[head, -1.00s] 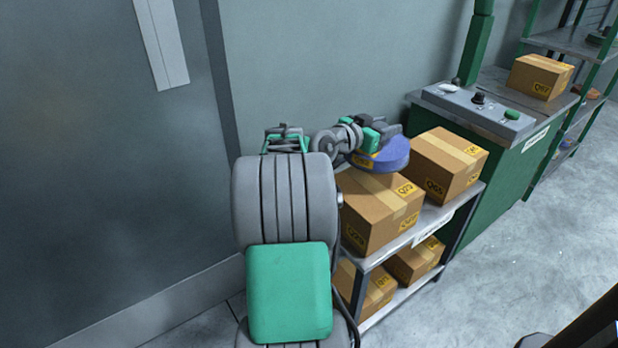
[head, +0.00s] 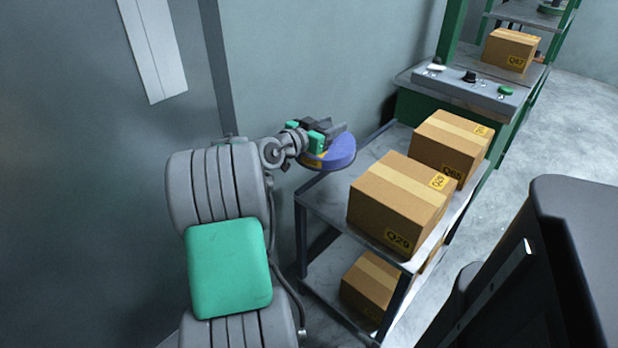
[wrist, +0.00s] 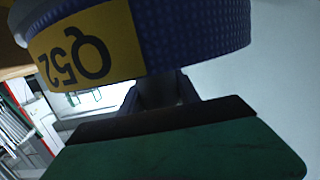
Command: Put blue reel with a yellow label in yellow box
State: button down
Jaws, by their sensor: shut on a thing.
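The blue reel (head: 333,154) is in my gripper (head: 327,134), held in the air beside the left end of the grey shelf, near the wall. In the wrist view the reel (wrist: 195,35) fills the top of the picture, and its yellow label (wrist: 85,45) reads Q52 upside down. My gripper is shut on the reel; the fingertips are partly hidden by it. No yellow box shows in these views.
The grey shelf (head: 320,200) carries two cardboard boxes on top, one marked Q29 (head: 395,205) and one behind it (head: 452,145). Another carton (head: 370,285) sits below. A green bench (head: 470,95) with a control panel stands behind. Grey floor is free at right.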

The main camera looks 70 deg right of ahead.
jog(key=f+b, duration=0.1)
jog(key=f, duration=0.4)
jog(key=f+b, duration=0.1)
jog(key=f, duration=0.3)
jog(key=shift+s+d+f, duration=0.1)
jog(key=shift+s+f, duration=0.1)
jog(key=shift+f, duration=0.15)
jog(key=shift+f+b, duration=0.25)
jog(key=shift+b, duration=0.35)
jog(key=shift+f+b, duration=0.3)
jog(key=shift+b, duration=0.1)
jog(key=c, duration=0.9)
grip_release()
